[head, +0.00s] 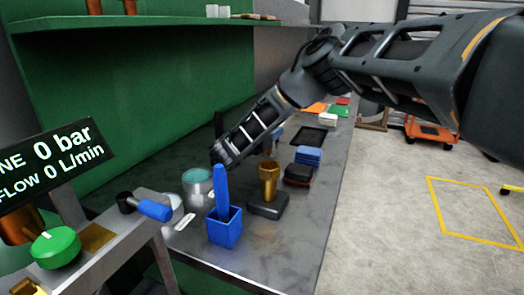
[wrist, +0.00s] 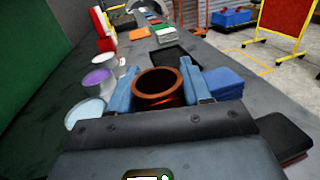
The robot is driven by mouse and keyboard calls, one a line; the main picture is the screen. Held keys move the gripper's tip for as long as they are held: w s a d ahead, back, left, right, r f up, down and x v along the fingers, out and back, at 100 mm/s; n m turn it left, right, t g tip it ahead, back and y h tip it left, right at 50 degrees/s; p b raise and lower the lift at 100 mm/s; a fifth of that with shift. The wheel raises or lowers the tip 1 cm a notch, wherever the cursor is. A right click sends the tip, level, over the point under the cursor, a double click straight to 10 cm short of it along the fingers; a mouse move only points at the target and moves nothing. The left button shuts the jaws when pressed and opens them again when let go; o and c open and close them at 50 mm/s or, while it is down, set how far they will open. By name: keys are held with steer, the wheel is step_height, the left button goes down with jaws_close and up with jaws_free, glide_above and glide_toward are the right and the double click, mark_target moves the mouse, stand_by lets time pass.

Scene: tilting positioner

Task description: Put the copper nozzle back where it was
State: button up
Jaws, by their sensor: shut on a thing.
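In the wrist view, the copper nozzle (wrist: 160,88) shows as a round reddish ring with a dark opening facing up. My gripper (wrist: 161,92) is shut on it, with one blue finger on each side. The nozzle's lower end is hidden, so I cannot tell whether it touches anything. In the head view my arm hides the held nozzle. There a golden, funnel-topped brass piece (head: 268,178) stands upright on a dark block (head: 267,206), nearer than the gripper; it looks separate from the held nozzle.
A blue holder (head: 225,229) with an upright blue tool and a teal-topped cup (head: 197,188) stand at the near left. More cups, one purple-topped (wrist: 98,80), line the gripper's left. Folded blue cloths (head: 307,155) lie right. A black tray (wrist: 176,55) lies beyond.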

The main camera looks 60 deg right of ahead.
steer(key=a+f, duration=0.1)
steer(key=a, duration=0.2)
steer(key=shift+w+f, duration=0.4)
steer(key=shift+a+f, duration=0.1)
steer(key=shift+f, duration=2)
steer(key=shift+f, duration=0.1)
steer(key=o, duration=1.3)
steer(key=a, duration=0.5)
steer(key=w+a, duration=0.1)
steer(key=a, duration=0.1)
steer(key=shift+a, duration=0.2)
